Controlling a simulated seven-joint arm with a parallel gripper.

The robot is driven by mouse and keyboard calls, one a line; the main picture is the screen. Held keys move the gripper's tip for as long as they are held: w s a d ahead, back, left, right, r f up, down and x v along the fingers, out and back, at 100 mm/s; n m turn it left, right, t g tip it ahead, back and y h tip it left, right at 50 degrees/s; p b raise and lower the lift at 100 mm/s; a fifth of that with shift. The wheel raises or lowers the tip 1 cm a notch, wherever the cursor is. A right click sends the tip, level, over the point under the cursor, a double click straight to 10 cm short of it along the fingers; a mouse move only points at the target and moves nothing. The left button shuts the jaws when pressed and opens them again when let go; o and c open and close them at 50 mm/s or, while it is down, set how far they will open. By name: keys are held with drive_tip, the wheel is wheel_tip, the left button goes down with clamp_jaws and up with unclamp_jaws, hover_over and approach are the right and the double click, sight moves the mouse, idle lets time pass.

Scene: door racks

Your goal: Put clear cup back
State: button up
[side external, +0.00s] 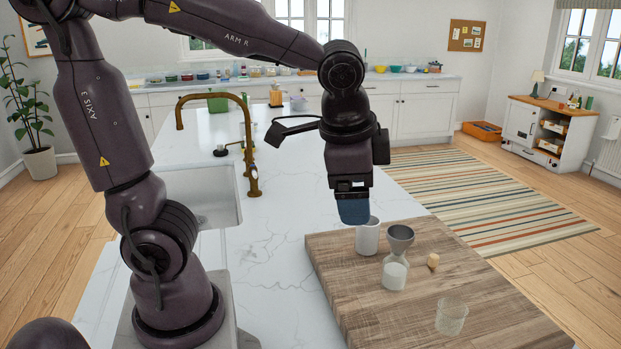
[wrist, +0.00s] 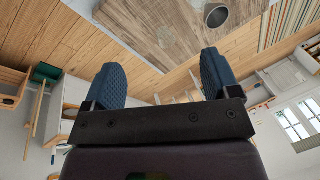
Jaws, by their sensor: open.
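The clear cup (side external: 451,316) stands upright on the wooden board, near its front right part. It shows faintly in the wrist view (wrist: 165,38), up between the fingers and beyond their tips. My gripper (side external: 353,212) is open and points down above the far part of the board, well behind and left of the clear cup. In the wrist view its two blue pads (wrist: 160,60) are wide apart with nothing held. A white cup (side external: 367,237) stands just below and right of the gripper; whether they touch is unclear.
The wooden board (side external: 365,297) is bare at front left. A brass tap (side external: 250,150) and sink stand left.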

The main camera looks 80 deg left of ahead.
drive_tip(key=s+r+n+t+h, duration=0.2)
drive_tip(key=s+n+t, duration=0.1)
drive_tip(key=s, duration=0.3)
drive_tip(key=shift+s+n, duration=0.2)
drive_tip(key=shift+n, duration=0.7)
